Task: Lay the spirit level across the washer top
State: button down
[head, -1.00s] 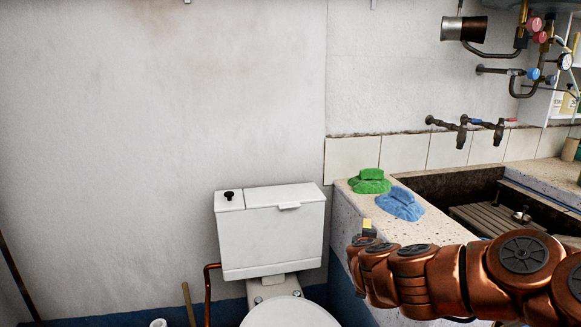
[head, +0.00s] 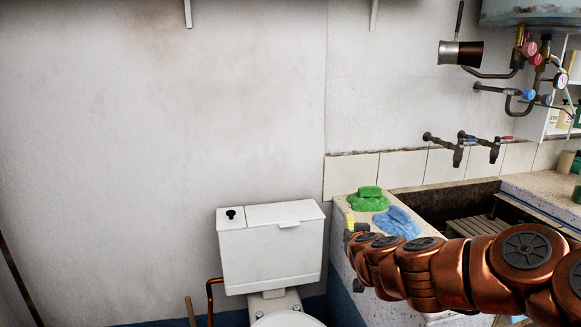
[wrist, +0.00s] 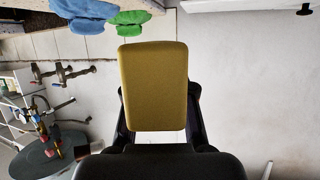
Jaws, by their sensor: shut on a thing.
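I see no washer top in either view.
Green (head: 368,199) and blue (head: 397,222) cloths lie on the stone trough's rim (head: 347,206), close to my arm. Taps (head: 445,146) jut from the wall above. A white toilet cistern (head: 271,249) stands to the left. The wall area above it is clear.

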notch_tip(320, 180, up, 13)
jog(key=s+n+y+p, duration=0.2)
jog(key=n+y+p, duration=0.25)
jog(key=p, duration=0.75)
jog(key=w+f+m+h, duration=0.1)
jog(key=f, duration=0.3)
jog(key=w+f+m+h, duration=0.1)
jog(key=f, duration=0.3)
jog(key=f+m+h, duration=0.1)
jog(key=f, duration=0.4)
jog(key=shift+w+d, duration=0.3)
jog(key=shift+w, duration=0.1)
jog(key=shift+a+f+m, duration=0.1)
jog(key=shift+f+m, duration=0.15)
jog(key=shift+f, duration=0.25)
